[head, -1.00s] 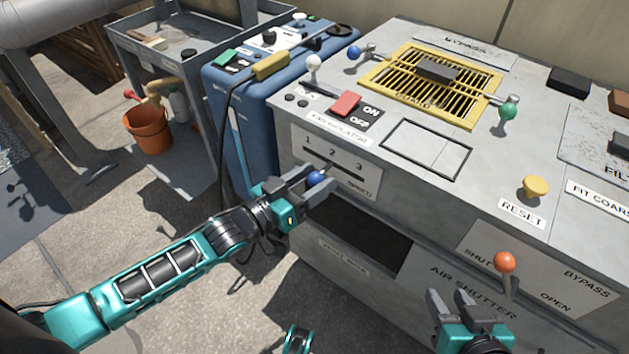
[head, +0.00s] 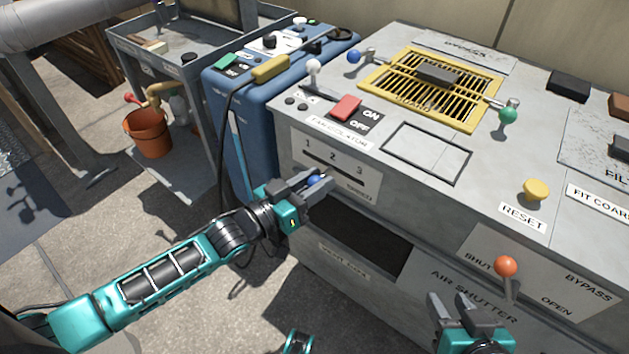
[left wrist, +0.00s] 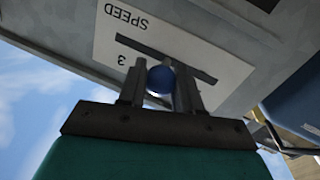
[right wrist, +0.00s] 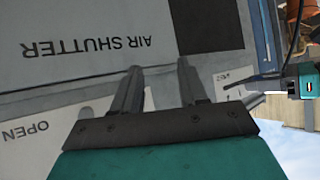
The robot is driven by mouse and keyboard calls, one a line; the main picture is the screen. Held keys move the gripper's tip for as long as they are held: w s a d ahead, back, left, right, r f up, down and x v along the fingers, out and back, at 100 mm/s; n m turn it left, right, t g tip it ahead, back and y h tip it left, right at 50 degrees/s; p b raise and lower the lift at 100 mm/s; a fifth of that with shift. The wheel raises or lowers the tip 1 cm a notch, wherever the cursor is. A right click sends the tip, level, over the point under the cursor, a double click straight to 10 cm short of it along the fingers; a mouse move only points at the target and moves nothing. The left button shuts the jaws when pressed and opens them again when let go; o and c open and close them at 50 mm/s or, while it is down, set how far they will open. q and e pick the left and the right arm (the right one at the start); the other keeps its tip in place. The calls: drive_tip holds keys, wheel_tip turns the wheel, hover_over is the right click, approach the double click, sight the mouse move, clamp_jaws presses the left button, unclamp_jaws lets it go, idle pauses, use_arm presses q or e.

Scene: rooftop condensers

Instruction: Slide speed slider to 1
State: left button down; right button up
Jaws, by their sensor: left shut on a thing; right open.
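The speed slider's blue knob (head: 314,180) sticks out from the white SPEED plate (head: 372,187), which is marked 1, 2, 3 from left to right along a dark slot. My left gripper (head: 318,184) is shut on the blue knob, with a finger on each side. The left wrist view shows the knob (left wrist: 160,79) between the fingers, in front of the slot. The 3 is readable there; the 1 and 2 are hidden. The slider's exact setting is hard to tell. My right gripper (head: 456,300) is open and empty near the air shutter panel.
Above the plate are a red ON/OFF switch (head: 346,107) and a white-knobbed lever (head: 313,66). An orange-knobbed shutter lever (head: 506,267) stands close to my right gripper. A dark opening (head: 362,243) lies below the plate. A blue unit (head: 240,110) stands left of the cabinet.

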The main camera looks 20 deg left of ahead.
use_arm(q)
drive_tip(key=a, duration=0.1)
drive_tip(key=w+a, duration=0.1)
drive_tip(key=a, duration=0.1)
drive_tip(key=w+a, duration=0.1)
drive_tip(key=a, duration=0.1)
drive_tip(key=shift+a+p, duration=0.15)
drive_tip(key=shift+p, duration=0.15)
drive_tip(key=shift+w+a, duration=0.15)
drive_tip(key=shift+a, duration=0.3)
drive_tip(key=c, duration=0.8)
unclamp_jaws()
drive_tip(key=shift+a, duration=0.1)
